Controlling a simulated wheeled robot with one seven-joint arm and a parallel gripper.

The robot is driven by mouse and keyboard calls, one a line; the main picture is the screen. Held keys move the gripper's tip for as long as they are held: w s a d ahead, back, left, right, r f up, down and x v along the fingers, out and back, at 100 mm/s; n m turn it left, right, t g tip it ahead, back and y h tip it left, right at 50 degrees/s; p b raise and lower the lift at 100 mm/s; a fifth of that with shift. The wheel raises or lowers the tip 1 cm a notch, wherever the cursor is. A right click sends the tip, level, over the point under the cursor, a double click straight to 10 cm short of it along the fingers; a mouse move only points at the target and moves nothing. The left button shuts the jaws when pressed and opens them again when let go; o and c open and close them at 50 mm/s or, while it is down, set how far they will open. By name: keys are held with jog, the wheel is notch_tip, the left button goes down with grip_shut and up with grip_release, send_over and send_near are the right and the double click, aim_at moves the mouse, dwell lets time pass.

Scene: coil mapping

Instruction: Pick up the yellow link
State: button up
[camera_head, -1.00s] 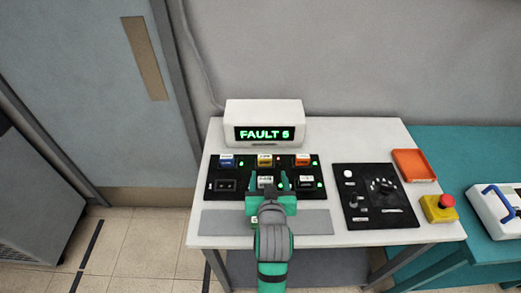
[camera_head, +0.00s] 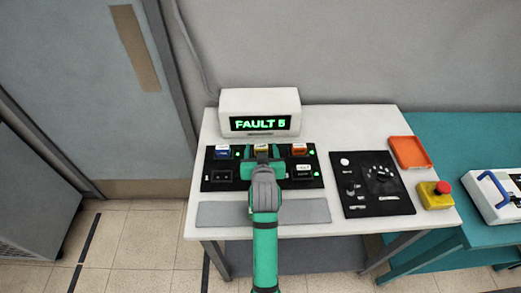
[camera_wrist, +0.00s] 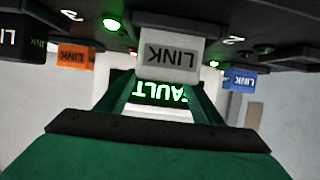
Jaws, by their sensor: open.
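The yellow link (camera_head: 261,149) sits in the middle of the back row of the black panel (camera_head: 233,185). In the head view my open gripper (camera_head: 262,153) reaches from the front, with its fingertips appearing to left and right of the yellow link. I cannot tell whether they touch it. The upside-down wrist view shows the open fingers (camera_wrist: 155,88) with a white link (camera_wrist: 168,55) before them and nothing gripped. The yellow link is not visible there.
A blue link (camera_head: 222,153) and an orange link (camera_head: 299,149) flank the yellow one. A black link (camera_head: 303,171) sits at front right. The display box (camera_head: 260,105) reading "FAULT 5" stands behind. A knob panel (camera_head: 372,184), orange tray (camera_head: 410,153) and red-topped button (camera_head: 443,187) are at right.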

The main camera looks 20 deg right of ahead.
jog(key=shift+w+d+f, duration=0.1)
jog(key=shift+w+d, duration=0.1)
jog(key=shift+a, duration=0.1)
jog(key=shift+c, duration=0.2)
jog(key=shift+a, duration=0.15)
jog(key=c, duration=1.1)
